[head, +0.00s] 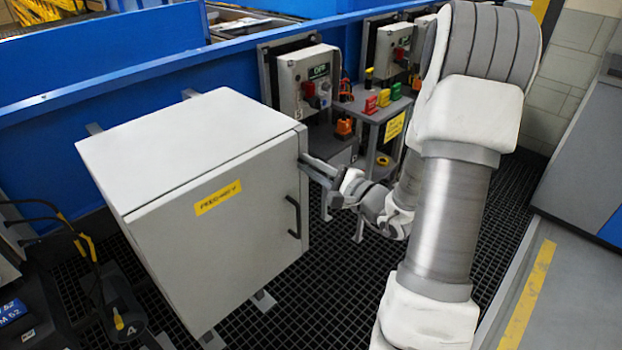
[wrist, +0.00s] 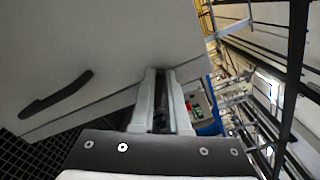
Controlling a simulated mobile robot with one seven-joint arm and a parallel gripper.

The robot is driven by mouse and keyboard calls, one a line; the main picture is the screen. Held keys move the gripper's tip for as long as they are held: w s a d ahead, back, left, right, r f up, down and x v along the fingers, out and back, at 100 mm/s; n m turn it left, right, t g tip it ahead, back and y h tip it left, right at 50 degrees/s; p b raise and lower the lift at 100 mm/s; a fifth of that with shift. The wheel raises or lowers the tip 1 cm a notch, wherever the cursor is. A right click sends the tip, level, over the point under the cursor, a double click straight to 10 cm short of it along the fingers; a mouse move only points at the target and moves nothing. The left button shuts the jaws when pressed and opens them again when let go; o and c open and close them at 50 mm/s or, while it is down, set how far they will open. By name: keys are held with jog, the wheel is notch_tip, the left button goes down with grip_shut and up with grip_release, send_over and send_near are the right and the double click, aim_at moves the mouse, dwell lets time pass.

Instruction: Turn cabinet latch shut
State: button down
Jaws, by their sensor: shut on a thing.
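The light grey cabinet (head: 190,150) stands left of my arm, with its front door (head: 225,250) flush in its frame. The door has a black bar handle (head: 294,217), which also shows in the wrist view (wrist: 55,95). My gripper (head: 305,165) reaches the cabinet's right edge near the top, above the handle. In the wrist view its two fingers (wrist: 161,74) are close together at the cabinet edge, shut on a narrow dark part that I take for the latch (wrist: 161,98). The fingers hide most of the latch, so its angle cannot be told.
A grey control box (head: 308,78) and a small stand (head: 375,108) with coloured blocks are behind my gripper. A blue conveyor wall (head: 150,70) runs along the back. Dark cables and a device (head: 115,300) lie at left. Dark floor grating (head: 330,290) is clear right of the cabinet.

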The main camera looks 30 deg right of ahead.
jog(key=n+b, duration=0.3)
jog(key=b, duration=0.2)
jog(key=f+n+b, duration=0.1)
jog(key=n+b, duration=0.1)
jog(key=b, duration=0.3)
jog(key=shift+s+a+f+n, duration=0.1)
jog(key=shift+f+n, duration=0.1)
jog(key=shift+n, duration=0.2)
jog(key=shift+r+n+b, duration=0.15)
jog(key=shift+n+b, duration=0.15)
jog(key=c, duration=0.9)
grip_release()
jog(key=p+v, duration=0.2)
jog(key=v, duration=1.5)
jog(key=shift+s, duration=0.2)
